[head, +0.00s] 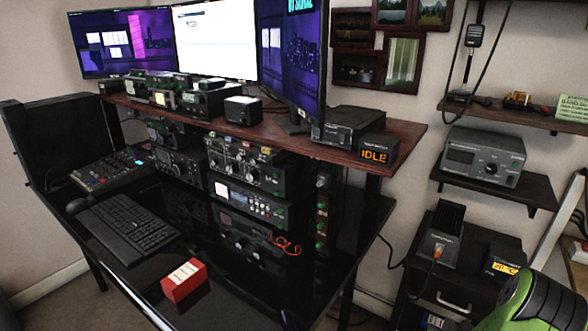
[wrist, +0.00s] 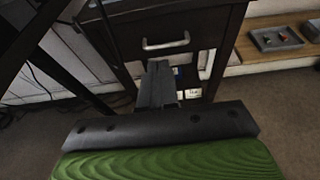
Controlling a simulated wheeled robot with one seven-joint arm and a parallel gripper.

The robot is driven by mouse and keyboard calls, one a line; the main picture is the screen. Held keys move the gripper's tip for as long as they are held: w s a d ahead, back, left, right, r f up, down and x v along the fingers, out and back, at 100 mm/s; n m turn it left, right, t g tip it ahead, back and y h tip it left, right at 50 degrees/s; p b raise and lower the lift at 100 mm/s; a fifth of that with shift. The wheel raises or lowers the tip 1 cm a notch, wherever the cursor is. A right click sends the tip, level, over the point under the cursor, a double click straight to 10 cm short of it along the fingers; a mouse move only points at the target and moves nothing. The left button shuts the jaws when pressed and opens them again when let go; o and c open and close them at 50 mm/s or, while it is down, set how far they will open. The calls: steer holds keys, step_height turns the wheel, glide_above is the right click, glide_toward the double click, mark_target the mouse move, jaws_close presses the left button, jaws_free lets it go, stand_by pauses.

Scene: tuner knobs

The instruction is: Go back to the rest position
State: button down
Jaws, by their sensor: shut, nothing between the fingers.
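My gripper (wrist: 158,72) shows in the middle of the wrist view, its dark fingers together with nothing between them. It points toward a dark drawer cabinet (wrist: 205,18) with a pale handle. I cannot tell the distance between the fingertips and the cabinet. In the head view, a green and black part of my arm is at the bottom right corner, in front of the shelves. My fingers do not show in the head view.
A black desk (head: 150,285) with radios, a keyboard (head: 127,223) and a red box (head: 184,280) stands at left. The raised wooden shelf (head: 404,132) holds monitors and an IDLE display (head: 374,154). Wall shelves (head: 478,185) are at right. A grey tray (wrist: 276,39) sits on a wooden shelf.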

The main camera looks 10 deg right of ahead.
steer(key=w+a+r+n+y, duration=0.35)
steer(key=a+r+n, duration=0.35)
steer(key=n, duration=0.4)
steer(key=w+a+r+n+y, duration=0.35)
steer(key=a+r+n, duration=0.25)
steer(key=a+n, duration=0.35)
steer(key=s+a+r+n+y, duration=0.2)
steer(key=s+a+r+n, duration=0.3)
steer(key=a+n, duration=0.4)
steer(key=s+a+r+n+g+y+p, duration=0.1)
steer(key=s+a+r+n+g, duration=0.2)
steer(key=s+n, duration=0.55)
steer(key=s+a+r+n+g+y, duration=0.1)
steer(key=s+a+r+n, duration=0.1)
steer(key=s+a+n, duration=0.5)
step_height(320, 180, up, 16)
steer(key=s+d+p, duration=0.1)
steer(key=d+p, duration=0.1)
steer(key=p, duration=1.4)
steer(key=shift+s+d, duration=0.15)
steer(key=shift+d, duration=0.1)
steer(key=shift+r, duration=0.1)
